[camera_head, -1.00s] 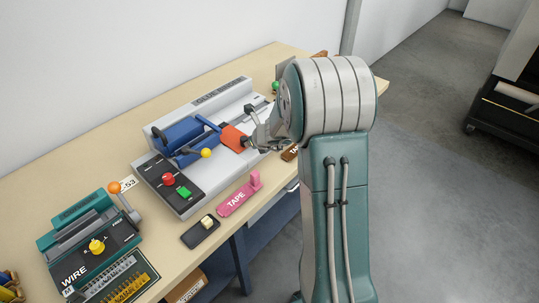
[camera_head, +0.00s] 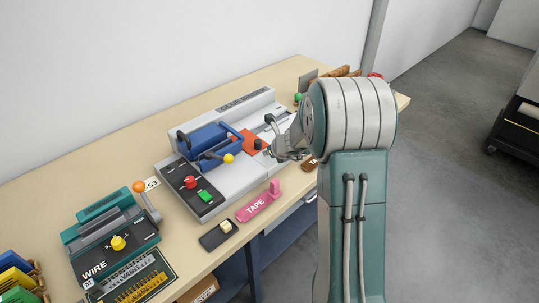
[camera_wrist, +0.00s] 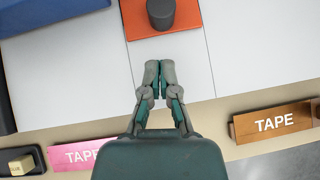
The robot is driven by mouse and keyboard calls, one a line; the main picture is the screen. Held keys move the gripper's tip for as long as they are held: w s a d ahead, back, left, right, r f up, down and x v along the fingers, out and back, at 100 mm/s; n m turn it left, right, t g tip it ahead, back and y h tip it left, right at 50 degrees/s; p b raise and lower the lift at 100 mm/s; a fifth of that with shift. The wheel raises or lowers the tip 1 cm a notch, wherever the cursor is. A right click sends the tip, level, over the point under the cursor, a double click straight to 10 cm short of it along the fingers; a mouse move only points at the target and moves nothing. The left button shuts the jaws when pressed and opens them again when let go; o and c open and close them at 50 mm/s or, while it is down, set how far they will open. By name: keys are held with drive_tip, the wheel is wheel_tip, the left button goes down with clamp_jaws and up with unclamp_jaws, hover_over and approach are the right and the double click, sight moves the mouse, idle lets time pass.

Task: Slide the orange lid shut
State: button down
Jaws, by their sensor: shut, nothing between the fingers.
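The orange lid (camera_head: 252,143) lies on the grey machine (camera_head: 226,183), just right of the blue carriage (camera_head: 213,143). In the wrist view the orange lid (camera_wrist: 186,20) is at the top, with a dark round knob (camera_wrist: 161,13) standing on it. My gripper (camera_head: 272,151) is over the machine's right part, right of the lid. In the wrist view my gripper (camera_wrist: 159,68) is shut and empty, its fingertips just below the knob in the picture and apart from it. Whether the lid covers an opening is not visible.
A pink tape dispenser (camera_head: 258,205) and a brown one (camera_wrist: 275,122) stand along the machine's front. A yellow-knobbed lever (camera_head: 228,159) projects from the carriage. The teal wire machine (camera_head: 112,239) is at left. White panel (camera_wrist: 262,45) right of the lid is bare.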

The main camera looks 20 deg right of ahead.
drive_tip(key=d+v, duration=0.1)
drive_tip(key=v, duration=0.8)
drive_tip(key=s+a+r+n+g+y, duration=0.2)
drive_tip(key=s+a+r+n, duration=0.8)
drive_tip(key=s+a+n, duration=0.6)
drive_tip(key=s+r+n+g+h, duration=0.1)
drive_tip(key=s+r+n+h, duration=0.1)
drive_tip(key=s+n, duration=1)
drive_tip(key=shift+s+d+n+h, duration=0.4)
drive_tip(key=shift+n+h, duration=0.5)
drive_tip(key=shift+n, duration=2)
drive_tip(key=shift+w, duration=0.1)
